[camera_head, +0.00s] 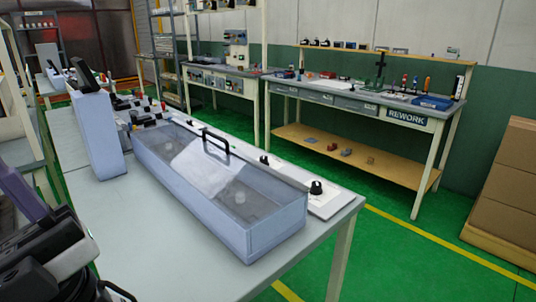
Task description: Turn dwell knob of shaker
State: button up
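A long pale blue box (210,222) with a clear lid and a black handle (215,142) stands on the grey bench; I take it for the shaker. The lid looks closed. A white panel strip runs along its far side. One black knob (316,187) sits on the strip's near right end, and another black knob (264,160) sits farther back. I cannot read labels, so which one is the dwell knob is unclear. Dark parts of my arm, perhaps with my gripper (85,285), show at the lower left, apart from the box and knobs. Its fingertips cannot be made out.
A tall pale blue unit (97,135) stands on the bench left of the box. The bench top (130,255) is bare in front. A REWORK bench (365,105) stands behind, with stacked cartons (512,185) at right. Green floor lies between.

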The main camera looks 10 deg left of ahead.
aim_at(264, 159)
jog(key=i+l+u, duration=0.15)
jog(key=l, duration=0.2)
jog(key=i+l+u, duration=0.15)
jog(key=l, duration=0.25)
jog(key=i+l+u, duration=0.15)
jog(key=l, duration=0.25)
jog(key=i+l+u, duration=0.15)
jog(key=l, duration=0.25)
jog(key=i+l+u, duration=0.15)
jog(key=l, duration=0.3)
jog(key=i, duration=0.45)
